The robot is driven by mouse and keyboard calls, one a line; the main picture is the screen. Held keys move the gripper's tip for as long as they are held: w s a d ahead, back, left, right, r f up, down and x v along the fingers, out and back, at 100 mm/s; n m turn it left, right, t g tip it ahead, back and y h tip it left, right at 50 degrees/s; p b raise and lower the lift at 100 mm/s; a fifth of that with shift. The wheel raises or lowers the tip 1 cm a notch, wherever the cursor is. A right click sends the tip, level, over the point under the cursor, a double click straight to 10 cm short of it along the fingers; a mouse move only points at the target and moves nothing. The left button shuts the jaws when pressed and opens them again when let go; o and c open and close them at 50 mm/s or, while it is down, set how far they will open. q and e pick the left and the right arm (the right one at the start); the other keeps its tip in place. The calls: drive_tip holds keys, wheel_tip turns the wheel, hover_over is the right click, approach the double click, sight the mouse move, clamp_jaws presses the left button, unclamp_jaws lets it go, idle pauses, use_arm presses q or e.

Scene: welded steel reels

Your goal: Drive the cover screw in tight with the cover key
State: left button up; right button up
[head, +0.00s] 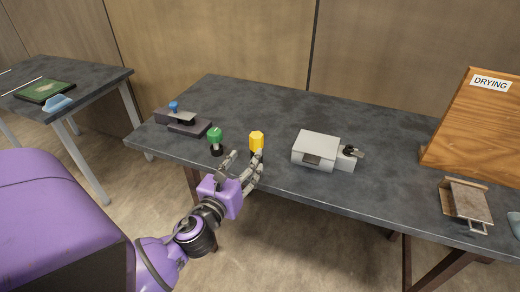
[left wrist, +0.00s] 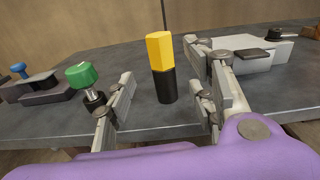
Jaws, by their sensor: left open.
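A yellow-topped tool (head: 256,141) with a black lower part stands upright near the front edge of the table. It also shows in the left wrist view (left wrist: 160,55), between my fingers. A green-topped tool (head: 215,136) stands to its left. I cannot tell which is the cover key. My left gripper (head: 244,163) is open and empty at the table's front edge, its fingers pointing at the yellow-topped tool. A light grey box (head: 316,144) stands to the right, with a dark fitting (head: 352,151) on its right side. The cover screw cannot be made out. My right gripper is out of view.
A dark grey block with a blue knob (head: 173,106) lies at the left end of the table (head: 240,98). A wooden board marked DRYING (head: 480,125) and a small metal-topped stand (head: 467,202) are at the right. A side table holds a green board (head: 45,91).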

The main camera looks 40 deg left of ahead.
sight(254, 147)
use_arm(q)
drive_tip(key=shift+w+a+r+m, duration=0.15)
drive_tip(key=shift+w+r+m, duration=0.35)
drive_tip(key=shift+w, duration=0.35)
drive_tip(key=x, duration=0.5)
drive_tip(key=shift+w+p, duration=0.3)
drive_tip(key=shift+w, duration=0.1)
drive_tip(key=shift+w+f, duration=0.15)
drive_tip(key=shift+w, duration=0.3)
drive_tip(key=shift+c, duration=1.4)
drive_tip(key=c, duration=0.5)
clamp_jaws()
wheel_tip(254, 147, up, 9)
drive_tip(key=p, duration=0.2)
drive_tip(key=shift+p, duration=0.3)
drive_tip(key=shift+r, duration=0.55)
